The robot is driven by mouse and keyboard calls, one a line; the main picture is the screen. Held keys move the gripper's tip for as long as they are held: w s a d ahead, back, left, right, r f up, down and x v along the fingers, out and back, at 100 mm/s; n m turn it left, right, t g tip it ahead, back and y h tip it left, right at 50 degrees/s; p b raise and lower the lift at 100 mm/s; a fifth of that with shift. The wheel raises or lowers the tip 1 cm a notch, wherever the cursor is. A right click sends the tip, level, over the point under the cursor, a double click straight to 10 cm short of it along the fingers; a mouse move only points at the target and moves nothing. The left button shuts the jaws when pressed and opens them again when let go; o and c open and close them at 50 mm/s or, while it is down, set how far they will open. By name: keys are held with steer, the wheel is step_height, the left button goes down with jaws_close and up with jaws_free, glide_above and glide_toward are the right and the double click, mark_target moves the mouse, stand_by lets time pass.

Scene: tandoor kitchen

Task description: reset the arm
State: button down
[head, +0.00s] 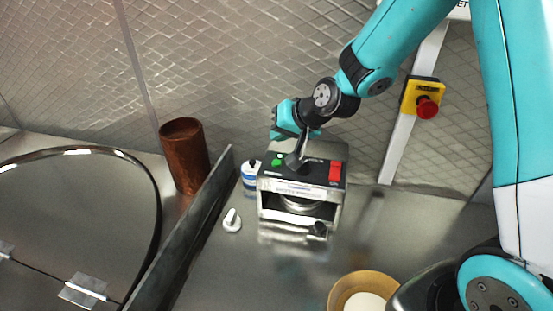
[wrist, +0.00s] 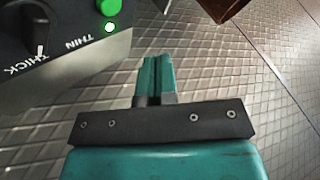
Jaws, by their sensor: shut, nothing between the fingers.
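My gripper (wrist: 157,70) is shut and empty in the wrist view, its two teal fingers together. In the head view my gripper (head: 280,128) is behind the upper left of a steel machine (head: 303,185) with a black control top. My arm reaches over from the upper right and bends down there. In the wrist view the machine's black panel (wrist: 60,45) shows at the upper left, with a dial marked THICK and THIN and a lit green button. I cannot tell whether the gripper touches the machine.
A brown cylinder (head: 186,155), a blue-and-white container (head: 250,174) and a small white object (head: 232,220) stand left of the machine. A metal divider (head: 185,225) separates a large round rim (head: 158,200). A wooden bowl (head: 340,290) is at front. A red emergency button (head: 427,107) is on a post.

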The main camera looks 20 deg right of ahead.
stand_by(0.5)
steer(key=s+a+r+n+g+b, duration=0.1)
steer(key=s+r+n+g, duration=0.1)
steer(key=s, duration=0.7)
steer(key=s+a+r+n+g+b, duration=0.1)
steer(key=s+a+n+g+b, duration=0.1)
steer(key=s, duration=0.8)
steer(key=s+a+r+n+g+b, duration=0.2)
steer(key=s+n, duration=0.3)
steer(key=s, duration=0.5)
steer(key=shift+r+n+g+h, duration=0.3)
steer(key=shift+n+g, duration=0.1)
steer(key=shift+g, duration=0.5)
